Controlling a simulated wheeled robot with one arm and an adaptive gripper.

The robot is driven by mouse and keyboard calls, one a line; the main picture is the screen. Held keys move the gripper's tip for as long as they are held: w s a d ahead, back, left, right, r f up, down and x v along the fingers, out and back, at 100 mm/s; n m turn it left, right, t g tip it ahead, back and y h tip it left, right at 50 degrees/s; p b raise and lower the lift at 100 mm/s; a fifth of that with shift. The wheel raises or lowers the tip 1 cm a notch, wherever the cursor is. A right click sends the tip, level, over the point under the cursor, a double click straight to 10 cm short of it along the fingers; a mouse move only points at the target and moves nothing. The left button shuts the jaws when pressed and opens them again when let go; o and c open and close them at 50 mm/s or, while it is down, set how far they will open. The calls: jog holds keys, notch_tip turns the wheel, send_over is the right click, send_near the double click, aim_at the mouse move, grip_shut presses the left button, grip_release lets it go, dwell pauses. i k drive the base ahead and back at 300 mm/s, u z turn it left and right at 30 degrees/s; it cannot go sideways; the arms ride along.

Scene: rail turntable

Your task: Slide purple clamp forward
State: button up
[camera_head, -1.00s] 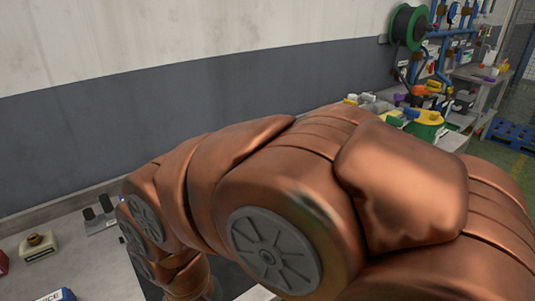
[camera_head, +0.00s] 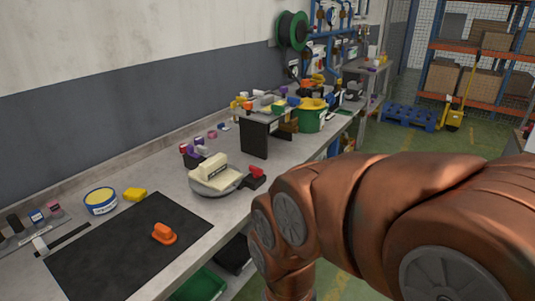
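No purple clamp can be made out for certain. A small purple piece (camera_head: 283,89) shows near the top of a dark upright panel (camera_head: 255,138) on the bench. More small purple pieces (camera_head: 200,142) stand in a cluster behind the turntable. The grey round turntable (camera_head: 203,188) carries a cream block (camera_head: 214,168) and has a red-and-black part at its right side. My gripper is out of view; only my copper arm shows, at the lower right.
The long grey bench (camera_head: 150,167) runs along the wall. A black mat (camera_head: 110,260) bears an orange handled piece (camera_head: 163,234). A yellow-and-blue tin (camera_head: 100,201) and yellow block (camera_head: 135,194) stand behind it. A green-and-yellow bucket (camera_head: 311,118) is farther along. Open floor (camera_head: 480,143) lies right.

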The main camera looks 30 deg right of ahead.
aim_at(189, 149)
jog(key=z, duration=0.1)
jog(key=k, duration=0.15)
jog(key=u, duration=0.15)
jog(key=i, duration=0.7)
jog(key=z, duration=2.1)
jog(key=i, duration=1.5)
jog(key=u, duration=1.7)
